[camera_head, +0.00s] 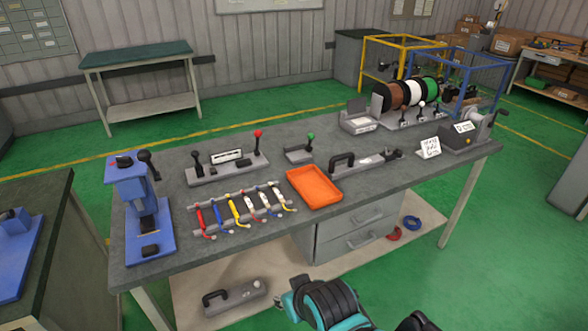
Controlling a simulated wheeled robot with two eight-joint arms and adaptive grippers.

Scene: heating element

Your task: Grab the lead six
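Several coloured leads lie side by side across a grey rack (190,207) on the workbench, left of the orange tray. From the left, a red lead (201,219), a blue lead (218,217) and a yellow lead (234,211) come first. Paler, mostly white leads follow, with the rightmost lead (279,196) showing white and yellow nearest the tray. No numbers are legible, so I cannot tell by label which is lead six. Neither gripper shows clearly. Teal and black parts of mine stand at the bottom edge, well apart from the leads.
An orange tray (315,187) sits right of the rack. A blue press (140,210) stands at the left end. Lever fixtures (228,168) lie behind the rack, and a black-handled tool (365,162) lies behind the tray. Wire spools (410,92) stand at the back right. The bench front (240,247) is clear.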

